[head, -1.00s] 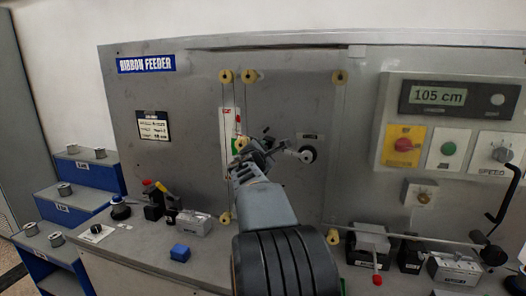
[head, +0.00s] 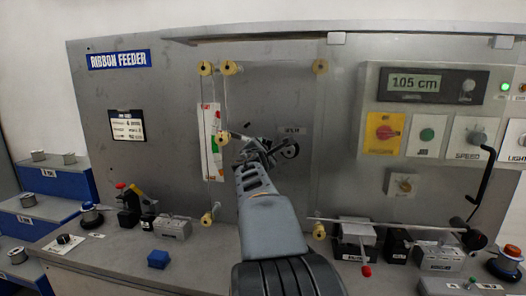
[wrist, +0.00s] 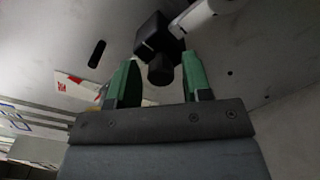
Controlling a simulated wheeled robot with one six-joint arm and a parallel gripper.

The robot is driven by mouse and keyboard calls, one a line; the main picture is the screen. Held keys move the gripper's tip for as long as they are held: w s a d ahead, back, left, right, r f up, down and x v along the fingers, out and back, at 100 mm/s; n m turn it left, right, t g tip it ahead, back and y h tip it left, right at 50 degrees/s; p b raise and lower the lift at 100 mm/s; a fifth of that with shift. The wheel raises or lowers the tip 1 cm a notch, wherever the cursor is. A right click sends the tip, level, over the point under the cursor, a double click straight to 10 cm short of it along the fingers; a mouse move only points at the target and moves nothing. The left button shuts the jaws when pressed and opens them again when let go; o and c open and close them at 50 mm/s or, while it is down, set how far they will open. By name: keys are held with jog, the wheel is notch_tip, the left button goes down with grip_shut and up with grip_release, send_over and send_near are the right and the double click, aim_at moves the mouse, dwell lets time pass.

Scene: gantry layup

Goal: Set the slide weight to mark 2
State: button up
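A black block with a round knob, which looks like the slide weight (wrist: 153,33), sits ahead of my gripper in the wrist view beside a light grey arm (wrist: 202,14). My gripper (wrist: 161,75) has its two green fingers apart, one on each side of the knob, with a visible gap on both sides. In the head view my gripper (head: 256,150) is at the panel, just left of a dark round hub (head: 290,149). My gripper and arm hide most of the weight there. I cannot read any mark numbers.
A red, white and green scale strip (head: 209,142) and yellow rollers (head: 206,68) are left of my gripper. The display (head: 416,85) reads 105 cm. A blue block (head: 159,259) and several small devices stand on the bench below. A card (head: 127,125) hangs at left.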

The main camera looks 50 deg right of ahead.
jog(key=shift+o, duration=0.4)
jog(key=v, duration=1.3)
jog(key=shift+s+a, duration=0.25)
jog(key=shift+a, duration=0.1)
